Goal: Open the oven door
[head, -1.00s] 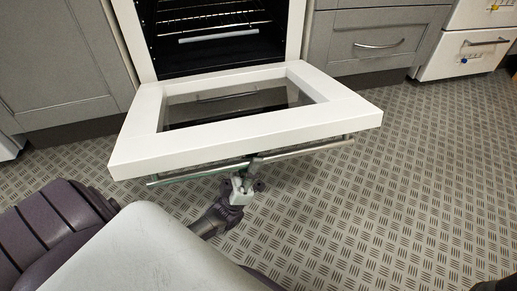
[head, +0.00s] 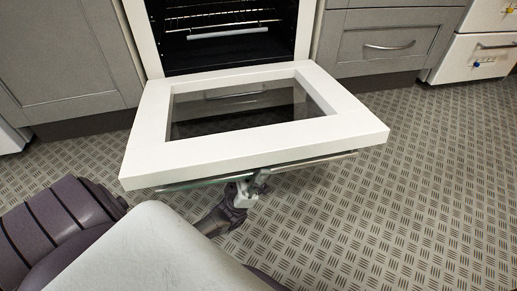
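The white oven door (head: 245,150) is folded down and out from the oven (head: 215,35), close to level, with its dark glass window facing up. The oven's dark inside and wire rack show behind it. A metal bar handle (head: 310,162) runs along the door's outer edge, partly hidden below it. My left gripper (head: 252,186) is at the handle, near its middle, under the door's front edge. Its fingertips are partly hidden by the door, and I cannot tell whether they are closed around the bar. My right gripper is not in view.
Grey cabinets stand on both sides of the oven, with a grey drawer (head: 388,45) at the right. A white unit with handles (head: 478,55) is at the far right. The patterned metal floor (head: 400,190) is clear at the right.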

